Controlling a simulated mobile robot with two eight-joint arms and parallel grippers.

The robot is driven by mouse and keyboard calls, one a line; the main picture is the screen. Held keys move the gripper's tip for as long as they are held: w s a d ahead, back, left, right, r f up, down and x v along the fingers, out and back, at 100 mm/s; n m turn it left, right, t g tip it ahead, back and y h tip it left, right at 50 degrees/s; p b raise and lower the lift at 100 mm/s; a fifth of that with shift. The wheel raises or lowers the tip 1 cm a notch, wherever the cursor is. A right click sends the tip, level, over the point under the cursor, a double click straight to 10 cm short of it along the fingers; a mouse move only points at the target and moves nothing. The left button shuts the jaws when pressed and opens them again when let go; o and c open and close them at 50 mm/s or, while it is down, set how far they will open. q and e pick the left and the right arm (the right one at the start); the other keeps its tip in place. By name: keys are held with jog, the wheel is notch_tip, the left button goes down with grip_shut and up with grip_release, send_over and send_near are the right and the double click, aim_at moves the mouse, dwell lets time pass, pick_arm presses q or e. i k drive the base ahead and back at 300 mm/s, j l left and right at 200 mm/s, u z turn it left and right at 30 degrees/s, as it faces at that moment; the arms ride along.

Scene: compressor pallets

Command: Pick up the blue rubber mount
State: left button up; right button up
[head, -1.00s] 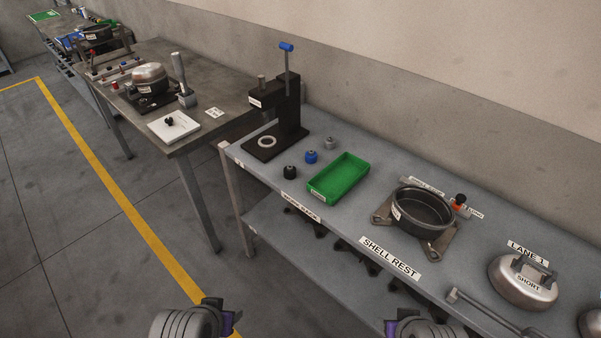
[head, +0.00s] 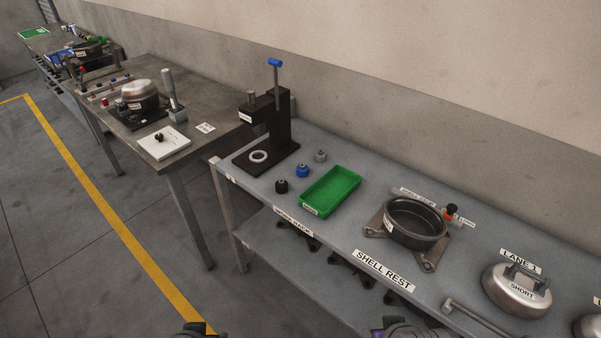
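The blue rubber mount (head: 302,171) stands on the grey bench, between a black mount (head: 282,186) and a grey mount (head: 320,156), just left of the green tray. Nothing touches it. My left gripper (head: 196,330) shows only as a dark sliver at the bottom edge, well below and left of the mount. My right gripper (head: 392,332) is also cut off by the bottom edge, in front of the bench. The fingers of both are out of sight.
A green tray (head: 318,211) sits right of the mounts. A black press (head: 272,135) with a blue-tipped lever stands behind them. A dark shell (head: 416,222) and a silver lid (head: 516,290) lie further right. A lower shelf (head: 290,262) holds dark parts.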

aim_at(302, 170)
jog(key=i+j+u, duration=0.1)
jog(key=i+u, duration=0.15)
jog(key=u, duration=0.15)
jog(key=i+u, duration=0.25)
jog(key=u, duration=0.15)
jog(key=i+l, duration=0.15)
